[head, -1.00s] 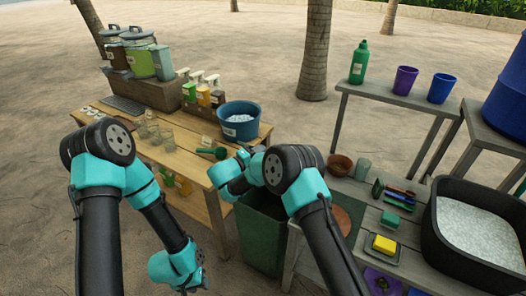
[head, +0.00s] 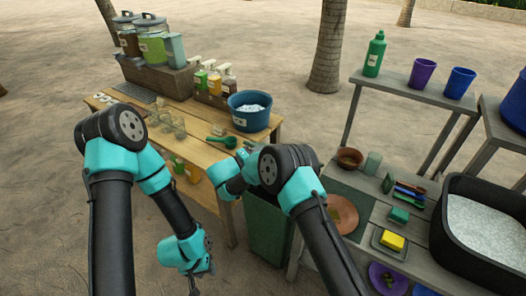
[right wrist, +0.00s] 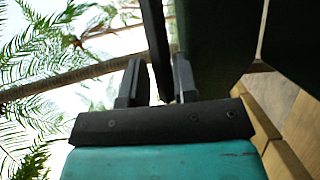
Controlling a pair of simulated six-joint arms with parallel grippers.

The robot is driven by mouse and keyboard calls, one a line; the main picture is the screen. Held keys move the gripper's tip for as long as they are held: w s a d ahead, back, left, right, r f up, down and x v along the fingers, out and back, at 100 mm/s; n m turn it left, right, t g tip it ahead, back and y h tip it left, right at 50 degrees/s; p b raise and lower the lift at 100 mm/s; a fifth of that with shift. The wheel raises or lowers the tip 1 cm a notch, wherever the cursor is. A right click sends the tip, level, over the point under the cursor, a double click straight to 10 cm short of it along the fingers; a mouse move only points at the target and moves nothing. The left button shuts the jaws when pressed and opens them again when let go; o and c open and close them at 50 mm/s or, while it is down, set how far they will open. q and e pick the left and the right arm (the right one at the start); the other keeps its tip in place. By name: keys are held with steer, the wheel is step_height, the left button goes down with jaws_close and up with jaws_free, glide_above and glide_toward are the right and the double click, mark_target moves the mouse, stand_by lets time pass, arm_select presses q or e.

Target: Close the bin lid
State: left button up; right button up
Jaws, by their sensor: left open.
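The dark green bin (head: 268,235) stands between the wooden table and the grey bench, partly behind my right arm. My right gripper (head: 243,158) is over the bin's far side, mostly hidden by its own arm. In the right wrist view its two fingers (right wrist: 158,85) are apart on either side of a thin dark panel (right wrist: 155,40), seen edge-on, which looks like the lid. A bright gap shows between the panel and the left finger. A dark green surface (right wrist: 215,40), apparently the bin, is to the right. My left gripper (head: 203,270) hangs low, empty, left of the bin.
The wooden table (head: 185,140) holds a blue tub (head: 249,111), a green scoop (head: 222,141), jars and bottles. The grey bench (head: 345,250) at right holds brushes, a yellow sponge (head: 392,242) and a black basin (head: 480,230). Open sand lies left of my left arm.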

steer(key=s+a+f, duration=0.5)
steer(key=a+f, duration=0.2)
steer(key=a, duration=0.1)
steer(key=shift+a+f, duration=0.2)
steer(key=shift+f, duration=0.1)
stand_by(1.3)
stand_by(0.5)
